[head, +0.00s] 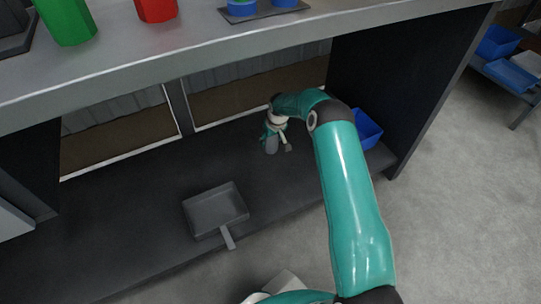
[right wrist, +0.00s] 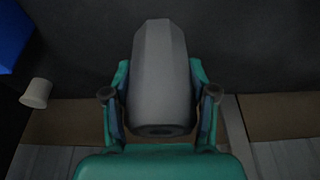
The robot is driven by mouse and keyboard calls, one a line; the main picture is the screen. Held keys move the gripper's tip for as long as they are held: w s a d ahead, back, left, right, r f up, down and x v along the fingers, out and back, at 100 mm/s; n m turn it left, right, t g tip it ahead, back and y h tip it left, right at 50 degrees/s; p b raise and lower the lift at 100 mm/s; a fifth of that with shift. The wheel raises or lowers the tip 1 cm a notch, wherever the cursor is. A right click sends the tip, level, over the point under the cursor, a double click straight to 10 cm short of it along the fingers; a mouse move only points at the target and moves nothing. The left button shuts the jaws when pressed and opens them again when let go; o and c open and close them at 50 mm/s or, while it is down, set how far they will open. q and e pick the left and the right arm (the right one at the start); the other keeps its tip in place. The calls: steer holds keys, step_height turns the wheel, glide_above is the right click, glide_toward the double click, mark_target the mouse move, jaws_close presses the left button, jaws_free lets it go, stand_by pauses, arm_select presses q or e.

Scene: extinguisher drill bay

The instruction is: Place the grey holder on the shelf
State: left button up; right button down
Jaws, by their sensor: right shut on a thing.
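The grey holder (right wrist: 160,75), a faceted cup shape, is between the fingers of my right gripper (right wrist: 160,95) in the right wrist view. The gripper is shut on it. In the head view my right gripper (head: 274,127) is under the grey counter, with the grey holder (head: 271,146) small below it, over the back of the dark lower shelf (head: 110,235). Whether the holder touches the shelf cannot be told. My left gripper is not in view.
A grey dustpan (head: 215,208) lies on the shelf's front part. A blue bin (head: 367,129) stands at the right, by the dark side panel (head: 405,75). A small pale cup-like thing (right wrist: 37,93) shows left of the gripper. Green (head: 67,20) and red (head: 156,8) containers stand on the counter.

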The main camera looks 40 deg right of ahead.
step_height(320, 180, down, 8)
steer(key=b, duration=0.2)
steer(key=shift+r+b, duration=0.2)
steer(key=shift+b, duration=0.1)
steer(key=shift+r, duration=0.1)
steer(key=shift+c, duration=1.7)
jaws_free()
